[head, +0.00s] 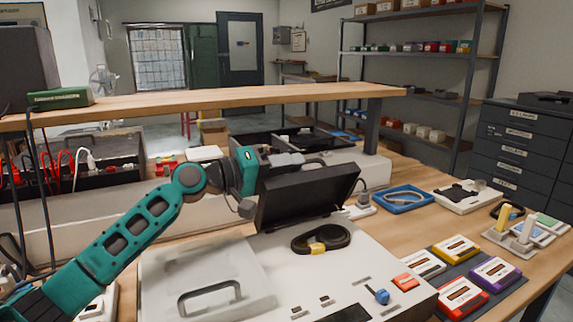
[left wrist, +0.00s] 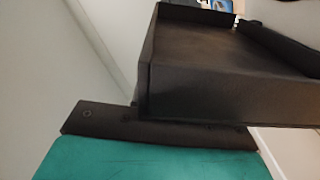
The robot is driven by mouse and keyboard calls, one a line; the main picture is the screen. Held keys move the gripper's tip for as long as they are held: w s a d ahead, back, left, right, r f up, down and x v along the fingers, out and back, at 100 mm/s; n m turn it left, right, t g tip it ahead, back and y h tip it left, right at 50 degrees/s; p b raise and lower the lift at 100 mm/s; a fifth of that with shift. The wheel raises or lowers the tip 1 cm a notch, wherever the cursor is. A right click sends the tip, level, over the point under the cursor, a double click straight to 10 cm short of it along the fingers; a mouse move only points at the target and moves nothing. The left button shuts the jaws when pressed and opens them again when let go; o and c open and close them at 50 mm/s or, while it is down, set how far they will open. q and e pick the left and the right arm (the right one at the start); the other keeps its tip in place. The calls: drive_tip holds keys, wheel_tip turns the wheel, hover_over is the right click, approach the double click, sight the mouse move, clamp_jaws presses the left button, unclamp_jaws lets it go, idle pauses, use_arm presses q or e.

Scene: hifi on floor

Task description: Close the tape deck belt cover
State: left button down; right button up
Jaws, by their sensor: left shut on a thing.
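The tape deck (head: 300,262) is a pale grey box on the wooden bench. Its black belt cover (head: 305,199) stands raised and tilted at the deck's back edge. My left gripper (head: 288,161) is at the cover's upper left edge, shut on it. In the left wrist view the dark cover (left wrist: 225,88) fills the middle, close against my gripper; the exact contact is hidden. A black belt with a yellow part (head: 322,238) lies on the deck in front of the cover. My right gripper is not in view.
A clear grey lid with a handle (head: 208,278) covers the deck's left part. A blue knob (head: 381,296) and a red button (head: 406,281) are at front right. Several colored cassettes (head: 461,297) and a blue tray (head: 402,199) lie to the right. A raised wooden shelf (head: 230,104) runs behind.

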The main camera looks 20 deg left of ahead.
use_arm(q)
drive_tip(key=shift+f, duration=0.2)
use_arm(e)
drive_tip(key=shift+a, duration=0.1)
use_arm(q)
drive_tip(key=c, duration=1.2)
unclamp_jaws()
drive_tip(key=shift+r, duration=0.1)
wheel_tip(320, 180, up, 7)
drive_tip(key=shift+f+p, duration=0.15)
drive_tip(key=shift+p, duration=0.8)
wheel_tip(320, 180, up, 13)
drive_tip(key=p, duration=0.2)
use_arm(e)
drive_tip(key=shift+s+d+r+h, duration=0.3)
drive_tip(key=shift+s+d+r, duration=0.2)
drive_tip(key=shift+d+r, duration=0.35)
